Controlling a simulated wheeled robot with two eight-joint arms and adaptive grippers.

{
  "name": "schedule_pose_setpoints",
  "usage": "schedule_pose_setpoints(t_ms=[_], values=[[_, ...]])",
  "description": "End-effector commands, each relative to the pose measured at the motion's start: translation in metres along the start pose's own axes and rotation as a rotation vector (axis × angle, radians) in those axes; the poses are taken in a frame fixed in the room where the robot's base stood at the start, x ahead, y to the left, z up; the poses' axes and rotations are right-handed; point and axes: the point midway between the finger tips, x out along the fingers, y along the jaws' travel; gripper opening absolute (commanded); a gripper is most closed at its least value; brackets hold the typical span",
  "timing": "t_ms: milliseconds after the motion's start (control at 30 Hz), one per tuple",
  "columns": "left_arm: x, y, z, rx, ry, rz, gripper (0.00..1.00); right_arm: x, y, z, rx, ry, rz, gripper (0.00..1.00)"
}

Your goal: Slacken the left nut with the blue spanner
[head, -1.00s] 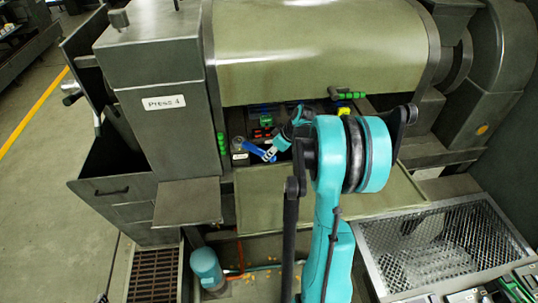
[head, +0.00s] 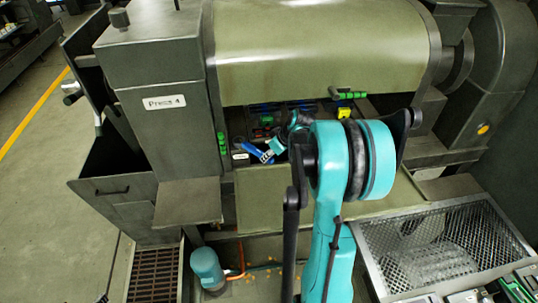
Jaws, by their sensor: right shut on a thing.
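The blue spanner (head: 253,150) shows as a short blue bar under the press cover, just left of my right gripper. My right gripper (head: 268,154) is shut on the spanner at its right end. My teal right arm reaches in from below and covers much of the opening to the right. The left nut cannot be made out at this size; I cannot tell whether the spanner is on it. My left gripper is not in view.
The press labelled Press 4 (head: 163,102) has a large green cover (head: 320,45) above the opening. Green handles (head: 222,144) and a yellow block (head: 344,113) sit around it. A mesh tray (head: 440,245) stands at lower right.

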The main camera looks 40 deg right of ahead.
Motion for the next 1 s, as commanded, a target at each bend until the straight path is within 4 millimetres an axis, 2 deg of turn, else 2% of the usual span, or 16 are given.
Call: schedule_pose_setpoints(t_ms=[1000], values=[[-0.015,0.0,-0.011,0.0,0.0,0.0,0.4,-0.023,0.0,-0.013,0.0,0.0,-0.001,0.0]])
